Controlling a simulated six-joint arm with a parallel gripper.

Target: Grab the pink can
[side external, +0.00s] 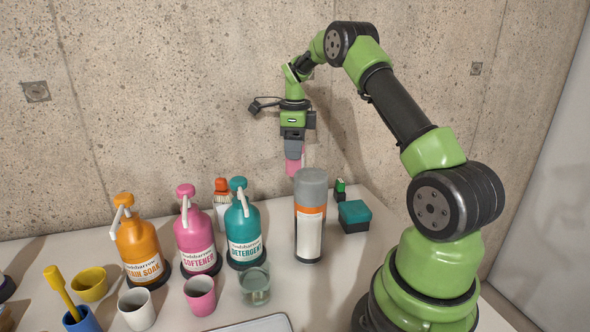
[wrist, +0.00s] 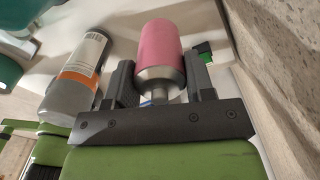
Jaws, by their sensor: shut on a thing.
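The pink can (wrist: 160,45) is between the two fingers of my gripper (wrist: 158,88) in the wrist view, with its silver end toward the palm. In the side view my gripper (side external: 294,150) points down and is shut on the pink can (side external: 293,167). The can is held above the table near the back wall, and its lower part is partly hidden behind the grey cap of a spray can.
A grey-capped spray can (side external: 309,222) stands in front of the held can. A teal box (side external: 354,216) and a small green-capped item (side external: 340,189) are to the right. Softener (side external: 196,238), detergent (side external: 243,225) and orange (side external: 138,246) bottles stand left. The concrete wall (side external: 180,90) is close behind.

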